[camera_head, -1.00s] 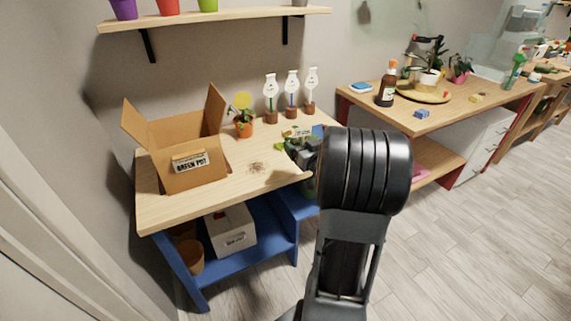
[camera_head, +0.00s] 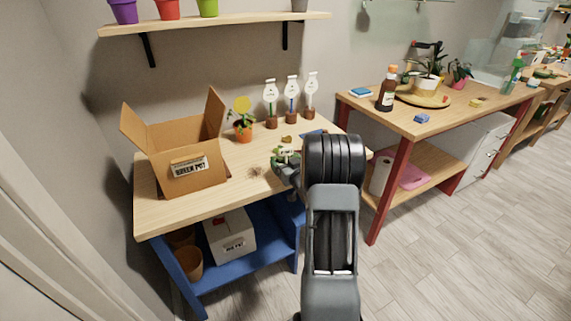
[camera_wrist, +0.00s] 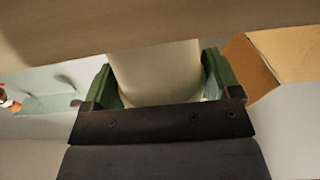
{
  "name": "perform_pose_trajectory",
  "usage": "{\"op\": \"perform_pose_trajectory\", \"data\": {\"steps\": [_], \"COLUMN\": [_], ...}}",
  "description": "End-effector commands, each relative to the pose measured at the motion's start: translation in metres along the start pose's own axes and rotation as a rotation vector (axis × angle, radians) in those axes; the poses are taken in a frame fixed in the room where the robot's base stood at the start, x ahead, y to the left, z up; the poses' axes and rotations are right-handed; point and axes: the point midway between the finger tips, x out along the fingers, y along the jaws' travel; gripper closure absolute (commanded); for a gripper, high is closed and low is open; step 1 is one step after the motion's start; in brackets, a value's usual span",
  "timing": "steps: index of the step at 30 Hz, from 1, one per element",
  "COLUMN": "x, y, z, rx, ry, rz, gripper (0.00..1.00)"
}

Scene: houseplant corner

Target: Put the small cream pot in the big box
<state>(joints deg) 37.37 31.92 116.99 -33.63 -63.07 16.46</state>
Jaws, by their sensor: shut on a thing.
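The small cream pot (camera_wrist: 155,72) fills the middle of the wrist view, between the two green fingers of my gripper (camera_wrist: 158,82). My gripper is shut on it. In the head view my gripper (camera_head: 286,166) is over the right part of the wooden bench, partly behind my arm, and I cannot make out the pot there. The big box (camera_head: 188,178) is an open cardboard box with raised flaps and a label on its front. It stands on the left of the bench, apart from my gripper. A cardboard edge (camera_wrist: 262,65) shows at the right of the wrist view.
A potted yellow flower (camera_head: 243,125) stands behind and right of the box, beside several white-tagged brown pots (camera_head: 271,122). The bench top (camera_head: 225,203) is mostly clear in front. A white box (camera_head: 230,235) sits on the blue shelf below. A second table (camera_head: 450,115) stands right.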

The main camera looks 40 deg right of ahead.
Motion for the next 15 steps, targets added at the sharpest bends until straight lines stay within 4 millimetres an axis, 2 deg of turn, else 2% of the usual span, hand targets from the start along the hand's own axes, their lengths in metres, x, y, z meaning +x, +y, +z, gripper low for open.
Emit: {"op": "perform_pose_trajectory", "data": {"steps": [13, 14, 15], "x": [0.0000, -0.0001, -0.0001], "y": [0.0003, 0.0003, 0.0003], "z": [0.0073, 0.0075, 0.0064], "rx": [-0.002, -0.001, -0.001], "ry": [0.003, 0.002, 0.001], "rz": [0.000, 0.000, 0.000], "gripper": [0.46, 0.16, 0.12]}}
